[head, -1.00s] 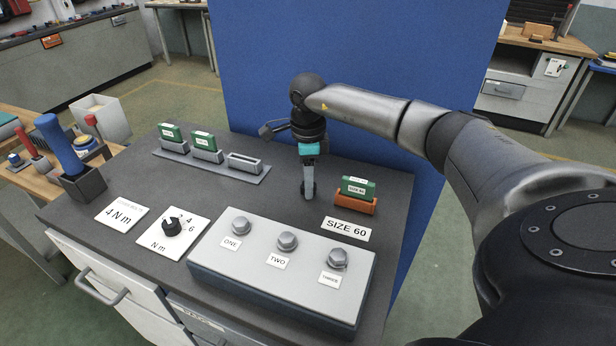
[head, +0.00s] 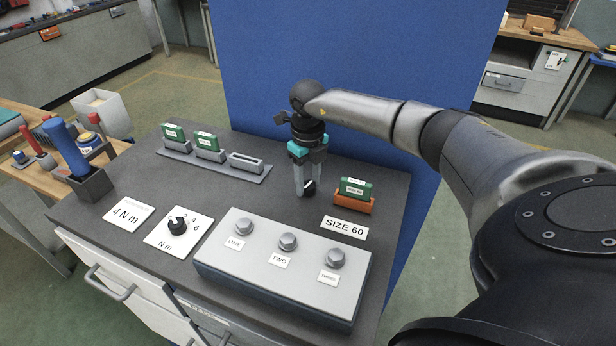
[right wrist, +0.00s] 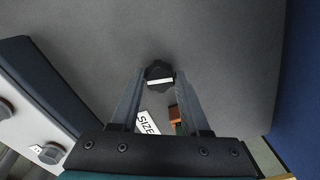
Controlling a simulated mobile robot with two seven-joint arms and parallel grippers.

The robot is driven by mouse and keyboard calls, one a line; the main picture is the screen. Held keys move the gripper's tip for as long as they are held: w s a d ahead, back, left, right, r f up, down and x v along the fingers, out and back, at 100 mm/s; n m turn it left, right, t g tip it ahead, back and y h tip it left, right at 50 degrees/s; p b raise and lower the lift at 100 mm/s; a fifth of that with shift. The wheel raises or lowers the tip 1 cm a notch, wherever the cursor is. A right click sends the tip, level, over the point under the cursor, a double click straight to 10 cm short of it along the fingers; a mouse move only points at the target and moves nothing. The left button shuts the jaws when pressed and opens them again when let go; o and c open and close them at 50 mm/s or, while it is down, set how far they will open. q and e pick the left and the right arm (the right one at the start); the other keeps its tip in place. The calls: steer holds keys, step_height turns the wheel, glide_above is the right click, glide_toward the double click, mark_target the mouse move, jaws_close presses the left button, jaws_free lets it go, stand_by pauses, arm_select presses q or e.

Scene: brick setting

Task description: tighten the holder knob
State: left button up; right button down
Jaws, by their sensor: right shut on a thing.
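The holder knob (head: 311,186) is small and black and sits left of the orange holder (head: 353,202). In the right wrist view the knob (right wrist: 159,70) shows between the fingertips, with a white stripe on it. My right gripper (head: 305,190) points down at it from above, shut on the knob; the fingers hide part of it in the head view. The orange holder carries a green block (head: 356,187). In the right wrist view the holder (right wrist: 174,113) is partly hidden by a finger. My left gripper is not in view.
A grey box with several hex bolts (head: 288,242) stands at the front. A "SIZE 60" card (head: 344,228), a dial (head: 178,226) and a "4 N m" card (head: 129,214) lie near it. A rack with green blocks (head: 208,143) stands behind. A blue-handled tool (head: 65,145) stands at left.

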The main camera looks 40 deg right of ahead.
mark_target(308, 185)
steer(key=shift+r+m+p, duration=0.1)
steer(key=shift+m+p, duration=0.35)
steer(key=shift+m, duration=1.15)
steer(key=shift+c, duration=1.9)
jaws_free()
step_height(308, 185, up, 15)
steer(key=shift+b, duration=0.3)
